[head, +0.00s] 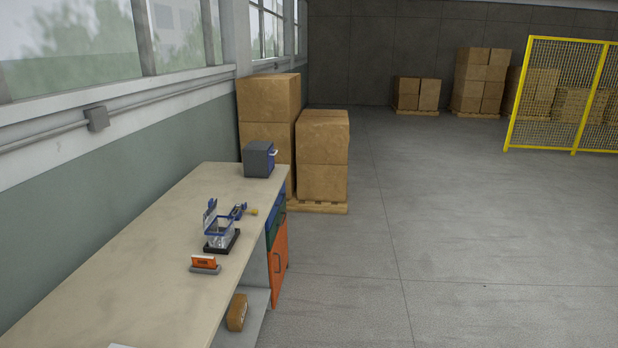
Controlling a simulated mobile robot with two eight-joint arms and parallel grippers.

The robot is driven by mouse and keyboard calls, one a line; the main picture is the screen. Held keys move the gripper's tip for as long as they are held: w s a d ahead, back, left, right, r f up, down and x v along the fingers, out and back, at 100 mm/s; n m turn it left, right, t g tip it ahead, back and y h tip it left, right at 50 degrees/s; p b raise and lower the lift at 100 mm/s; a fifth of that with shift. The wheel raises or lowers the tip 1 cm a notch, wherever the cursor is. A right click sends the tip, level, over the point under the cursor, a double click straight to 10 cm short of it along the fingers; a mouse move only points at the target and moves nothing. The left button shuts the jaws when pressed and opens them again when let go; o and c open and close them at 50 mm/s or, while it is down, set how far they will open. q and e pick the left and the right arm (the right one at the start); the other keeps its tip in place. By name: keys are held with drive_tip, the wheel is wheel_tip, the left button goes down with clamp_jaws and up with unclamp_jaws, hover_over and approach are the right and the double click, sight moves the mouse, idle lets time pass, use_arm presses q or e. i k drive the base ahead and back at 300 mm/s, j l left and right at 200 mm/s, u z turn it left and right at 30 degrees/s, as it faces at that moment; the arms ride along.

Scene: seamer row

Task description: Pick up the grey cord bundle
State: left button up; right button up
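I cannot make out a grey cord bundle anywhere in the head view. A long workbench (130,262) with a pale top runs along the wall at the left. On it, near its right edge, stand a clear container with a blue rim (218,228) on a black base and a small blue tool with a yellow end (240,211). Closer to me is an orange block (204,261) on a grey base. A dark grey box (259,159) stands at the bench's far end. Neither of my grippers is in view.
A brown carton (237,312) sits on a shelf under the bench, before an orange cabinet door (278,263). Stacked cartons (322,160) stand on a pallet beyond the bench. A yellow mesh fence (541,95) is at the far right. The floor (450,250) right of the bench is clear.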

sight(238, 206)
drive_tip(key=i+l+u, duration=0.1)
drive_tip(key=i, duration=1.55)
drive_tip(key=i+l+u, duration=0.15)
drive_tip(key=i+u, duration=0.2)
drive_tip(key=i, duration=0.15)
drive_tip(key=i+l+u, duration=0.25)
drive_tip(key=i+u, duration=0.15)
drive_tip(key=i+l+u, duration=0.35)
drive_tip(key=i+l, duration=0.1)
drive_tip(key=i, duration=0.05)
